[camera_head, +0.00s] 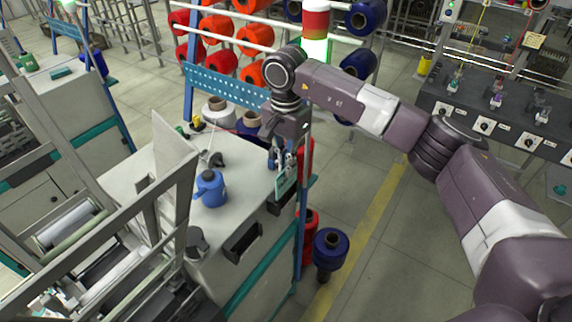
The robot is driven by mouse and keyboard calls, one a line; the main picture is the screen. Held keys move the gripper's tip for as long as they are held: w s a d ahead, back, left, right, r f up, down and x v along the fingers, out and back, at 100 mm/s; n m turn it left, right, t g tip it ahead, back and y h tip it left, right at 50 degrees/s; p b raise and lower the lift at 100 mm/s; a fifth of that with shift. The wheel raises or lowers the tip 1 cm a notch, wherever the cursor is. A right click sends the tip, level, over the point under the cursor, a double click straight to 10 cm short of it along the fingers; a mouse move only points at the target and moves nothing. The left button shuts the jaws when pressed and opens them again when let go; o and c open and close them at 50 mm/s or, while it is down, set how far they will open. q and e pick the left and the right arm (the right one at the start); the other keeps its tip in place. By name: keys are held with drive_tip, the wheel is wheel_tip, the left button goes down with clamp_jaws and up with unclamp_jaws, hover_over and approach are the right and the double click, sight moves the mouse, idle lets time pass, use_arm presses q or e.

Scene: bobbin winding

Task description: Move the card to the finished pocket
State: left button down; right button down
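My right gripper (279,160) points down at the right end of the grey cabinet top. Just below its fingers is a small pale flat piece with a teal edge (286,187), standing close to the cabinet's corner. I cannot tell whether this is the card, a pocket, or both together. The fingers are small and dark here, and whether they close on it is unclear. No separate finished pocket can be made out. My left gripper is not in view.
A blue oil-can-like container (210,189) stands on the cabinet top (235,205), with yarn cones (215,110) behind it. Red and blue bobbins hang on a rack behind. A blue bobbin (331,246) is right of the cabinet. Machine frames fill the left.

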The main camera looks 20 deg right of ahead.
sight(286, 190)
drive_tip(key=shift+f+b, duration=1.85)
drive_tip(key=shift+f, duration=0.45)
drive_tip(key=shift+f, duration=0.1)
drive_tip(key=shift+f+b, duration=0.25)
drive_tip(key=shift+b, duration=0.2)
drive_tip(key=c, duration=2.1)
unclamp_jaws()
